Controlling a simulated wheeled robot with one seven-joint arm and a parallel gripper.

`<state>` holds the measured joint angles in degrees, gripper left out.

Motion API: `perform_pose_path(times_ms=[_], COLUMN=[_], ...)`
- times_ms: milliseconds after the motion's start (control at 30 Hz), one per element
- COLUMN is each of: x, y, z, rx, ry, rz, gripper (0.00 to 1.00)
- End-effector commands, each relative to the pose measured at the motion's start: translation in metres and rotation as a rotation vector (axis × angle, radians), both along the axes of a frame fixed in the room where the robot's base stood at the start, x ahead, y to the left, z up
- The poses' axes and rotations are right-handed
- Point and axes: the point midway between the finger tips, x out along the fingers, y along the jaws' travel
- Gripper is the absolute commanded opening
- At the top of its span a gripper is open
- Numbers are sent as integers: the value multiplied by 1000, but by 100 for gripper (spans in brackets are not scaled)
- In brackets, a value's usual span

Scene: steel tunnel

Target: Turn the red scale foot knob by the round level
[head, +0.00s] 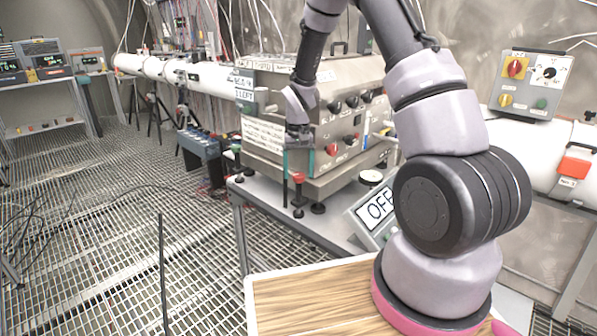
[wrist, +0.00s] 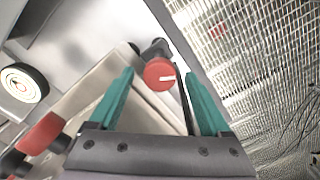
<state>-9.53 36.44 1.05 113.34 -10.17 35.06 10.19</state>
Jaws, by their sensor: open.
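The red scale foot knob (head: 298,177) is a small round cap on a dark stem at the near corner of the steel instrument. In the wrist view the red knob (wrist: 158,75) shows a white mark on its face. My gripper (head: 297,170) is pointing down there with its teal fingers spread. In the wrist view the open gripper (wrist: 158,72) has one finger on each side of the knob, with gaps visible; the depth is hard to judge. The round level (head: 371,176) is a pale disc at the right; it also shows at the left of the wrist view (wrist: 22,83).
The steel instrument (head: 270,135) has several black and red panel knobs close to my gripper; one red panel knob (wrist: 42,132) is near the left finger. A display reading OFF (head: 378,207) stands at the right. Open grating floor (head: 120,200) lies left of the table.

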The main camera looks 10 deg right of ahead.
Motion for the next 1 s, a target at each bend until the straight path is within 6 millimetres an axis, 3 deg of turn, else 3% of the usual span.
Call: perform_pose_path(times_ms=[267, 400, 500, 767, 1000], x=[0, 0, 0, 0, 0], y=[0, 0, 0, 0, -1], z=[-2, -2, -1, -1, -1], rx=[0, 0, 0, 0, 0], ry=[0, 0, 0, 0, 0], rz=[0, 0, 0, 29, 156], gripper=[82, 32, 0, 0, 0])
